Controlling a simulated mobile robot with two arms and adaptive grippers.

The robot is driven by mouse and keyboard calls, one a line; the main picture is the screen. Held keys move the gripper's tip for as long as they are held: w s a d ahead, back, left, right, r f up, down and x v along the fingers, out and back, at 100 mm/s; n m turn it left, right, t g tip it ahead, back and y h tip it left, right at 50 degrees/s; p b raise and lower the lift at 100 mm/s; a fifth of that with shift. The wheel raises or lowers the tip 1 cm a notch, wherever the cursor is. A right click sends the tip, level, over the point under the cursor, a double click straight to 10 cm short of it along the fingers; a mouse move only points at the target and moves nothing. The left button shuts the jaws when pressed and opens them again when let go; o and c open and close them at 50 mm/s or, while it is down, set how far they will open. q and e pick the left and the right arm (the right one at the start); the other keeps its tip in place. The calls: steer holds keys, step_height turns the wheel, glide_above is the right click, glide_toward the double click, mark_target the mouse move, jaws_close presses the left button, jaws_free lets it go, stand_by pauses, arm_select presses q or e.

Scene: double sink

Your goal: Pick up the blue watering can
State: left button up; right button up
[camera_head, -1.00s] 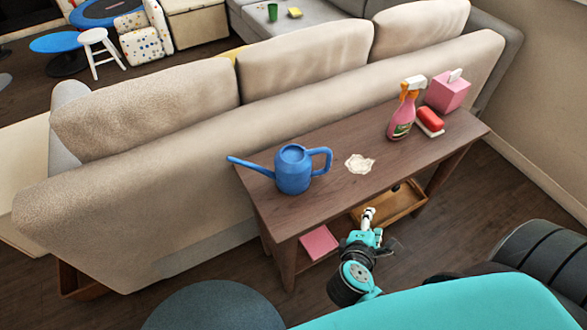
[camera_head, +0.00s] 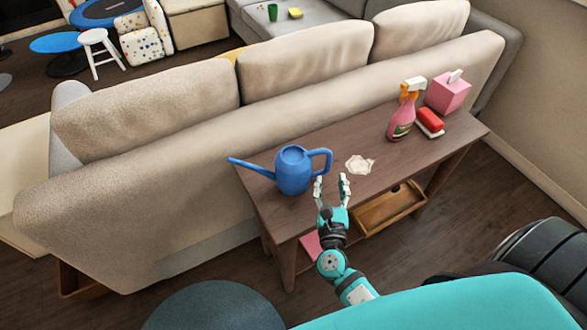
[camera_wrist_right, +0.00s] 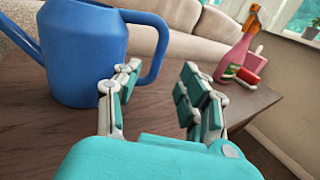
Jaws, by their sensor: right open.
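The blue watering can (camera_head: 293,171) stands upright on the dark wooden console table (camera_head: 262,206), its spout to the left and its handle to the right. My right gripper (camera_head: 331,181) is open and empty at the table's front edge, just right of the can and near its handle. In the right wrist view the can (camera_wrist_right: 82,52) fills the upper left, and its handle shows behind the left finger of my gripper (camera_wrist_right: 157,95). I cannot tell whether that finger touches the handle. My left gripper is not in view.
A white patch (camera_head: 360,164) lies on the table right of the can. A pink spray bottle (camera_head: 402,118), a red sponge-like item (camera_head: 430,120) and a pink tissue box (camera_head: 447,93) stand at the right end. A beige sofa (camera_head: 150,170) runs behind. A wooden tray (camera_head: 390,210) sits below.

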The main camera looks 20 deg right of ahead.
mark_target(329, 163)
steer(key=x, duration=0.8)
steer(key=shift+w+a, duration=0.1)
jaws_close()
steer(key=shift+r, duration=0.15)
stand_by(0.3)
